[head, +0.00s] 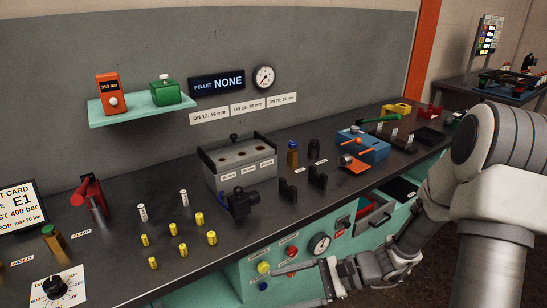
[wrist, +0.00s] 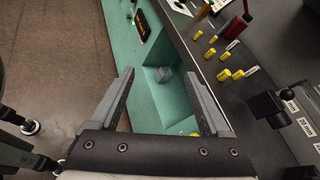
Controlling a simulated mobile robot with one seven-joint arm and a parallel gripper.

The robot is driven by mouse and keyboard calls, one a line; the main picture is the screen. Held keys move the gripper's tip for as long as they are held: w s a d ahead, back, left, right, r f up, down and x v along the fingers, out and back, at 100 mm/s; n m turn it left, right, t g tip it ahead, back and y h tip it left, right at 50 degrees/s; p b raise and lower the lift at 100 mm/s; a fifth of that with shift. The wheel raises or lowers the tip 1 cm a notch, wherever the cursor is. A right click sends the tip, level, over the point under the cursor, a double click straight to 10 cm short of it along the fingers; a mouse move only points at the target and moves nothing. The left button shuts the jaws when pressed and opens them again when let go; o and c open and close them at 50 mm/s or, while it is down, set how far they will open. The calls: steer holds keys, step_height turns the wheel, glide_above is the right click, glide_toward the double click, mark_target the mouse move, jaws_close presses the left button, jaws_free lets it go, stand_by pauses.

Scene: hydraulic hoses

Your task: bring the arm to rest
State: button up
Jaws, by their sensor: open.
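My gripper (wrist: 168,102) is open and empty in the wrist view, its two grey fingers wide apart. It hangs over the front of the teal bench (wrist: 130,50), beside an open recess with a small grey block (wrist: 164,74) in it. In the head view my arm comes in from the right and reaches down along the bench front. My gripper (head: 322,268) is there low in front of the bench, below the worktop edge, near the coloured buttons.
The dark worktop (head: 130,270) holds several yellow fittings (head: 199,219), a grey die block (head: 240,165) and a red-handled pump (head: 90,195). An open drawer (head: 375,215) juts from the bench front near my arm. Bare floor (wrist: 60,60) lies left in the wrist view.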

steer(key=s+d+r+n+t+h+p, duration=0.1)
steer(key=s+d+r+n+t+h, duration=0.1)
steer(key=r, duration=0.5)
steer(key=s+d+r+n+t+h+p, duration=0.1)
steer(key=s+d+r+n+t+h, duration=0.1)
steer(key=s+d+r+n+h, duration=0.3)
steer(key=s+d+r+n+t+h+p, duration=0.1)
steer(key=s+d+r+n+h, duration=0.3)
steer(key=r, duration=0.6)
steer(key=n+h, duration=0.2)
steer(key=h, duration=0.1)
steer(key=shift+r+t, duration=0.25)
steer(key=shift+t, duration=0.15)
